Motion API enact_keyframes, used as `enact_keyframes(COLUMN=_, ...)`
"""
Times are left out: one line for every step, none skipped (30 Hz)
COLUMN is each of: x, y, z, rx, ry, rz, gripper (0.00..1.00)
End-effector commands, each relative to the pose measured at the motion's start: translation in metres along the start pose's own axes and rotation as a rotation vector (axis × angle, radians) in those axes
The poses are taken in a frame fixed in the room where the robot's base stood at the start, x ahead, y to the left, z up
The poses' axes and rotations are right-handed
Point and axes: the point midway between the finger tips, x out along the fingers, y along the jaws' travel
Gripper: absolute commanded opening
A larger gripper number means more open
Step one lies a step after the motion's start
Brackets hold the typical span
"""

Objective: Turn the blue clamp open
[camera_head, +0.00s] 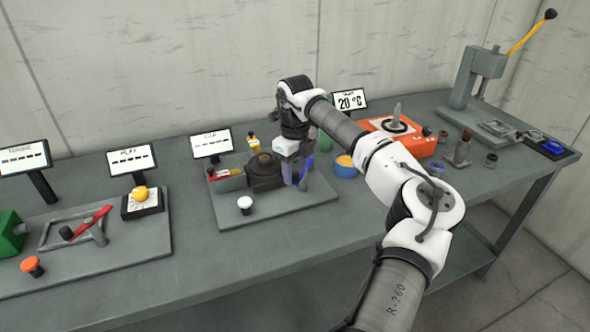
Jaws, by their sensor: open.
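A slim blue handle, which looks like the blue clamp (308,167), stands upright at the right side of a dark round-topped block (264,170) on a grey base plate (245,213). My gripper (294,176) points down beside the blue handle, just to its left and very close. Its jaws are open. I cannot tell whether the handle touches a finger or lies between the fingers. My gripper hides part of the block's right side and the lower part of the clamp.
A white-topped button (245,204) stands at the plate's front. A red-handled part (228,174) is at its left. A blue-and-yellow bowl (346,166) and orange device (404,140) stand to the right. A red lever (91,222) is far left. The bench front is clear.

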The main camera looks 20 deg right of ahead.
Motion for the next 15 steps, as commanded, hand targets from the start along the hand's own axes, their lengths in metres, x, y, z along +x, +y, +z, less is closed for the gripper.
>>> enact_keyframes(x=-0.003, y=0.000, z=0.000, rx=0.000, ry=-0.001, rz=-0.002, gripper=0.43)
enact_keyframes(x=-0.006, y=0.000, z=0.001, rx=0.000, ry=-0.001, rz=-0.002, gripper=0.43)
enact_keyframes(x=-0.012, y=-0.001, z=0.001, rx=0.000, ry=-0.002, rz=-0.004, gripper=0.43)
enact_keyframes(x=-0.017, y=-0.001, z=0.001, rx=0.000, ry=-0.001, rz=-0.005, gripper=0.43)
enact_keyframes(x=-0.022, y=0.000, z=0.001, rx=0.000, ry=-0.001, rz=-0.005, gripper=0.43)
enact_keyframes(x=-0.031, y=0.000, z=0.001, rx=0.000, ry=-0.003, rz=-0.005, gripper=0.43)
enact_keyframes(x=-0.037, y=0.000, z=0.001, rx=0.000, ry=-0.002, rz=-0.006, gripper=0.43)
enact_keyframes(x=-0.044, y=-0.001, z=0.001, rx=0.001, ry=-0.001, rz=-0.006, gripper=0.43)
enact_keyframes(x=-0.054, y=0.000, z=0.001, rx=0.001, ry=-0.003, rz=-0.005, gripper=0.43)
enact_keyframes(x=-0.062, y=0.000, z=0.001, rx=0.001, ry=-0.003, rz=-0.006, gripper=0.43)
enact_keyframes(x=-0.069, y=-0.001, z=0.001, rx=0.002, ry=-0.002, rz=-0.006, gripper=0.43)
enact_keyframes(x=-0.078, y=0.000, z=0.001, rx=0.000, ry=-0.003, rz=-0.005, gripper=0.43)
enact_keyframes(x=-0.085, y=0.000, z=0.001, rx=0.001, ry=-0.003, rz=-0.005, gripper=0.43)
enact_keyframes(x=-0.091, y=0.000, z=0.001, rx=0.001, ry=-0.002, rz=-0.005, gripper=0.43)
enact_keyframes(x=-0.100, y=0.000, z=0.001, rx=0.002, ry=-0.003, rz=-0.005, gripper=0.43)
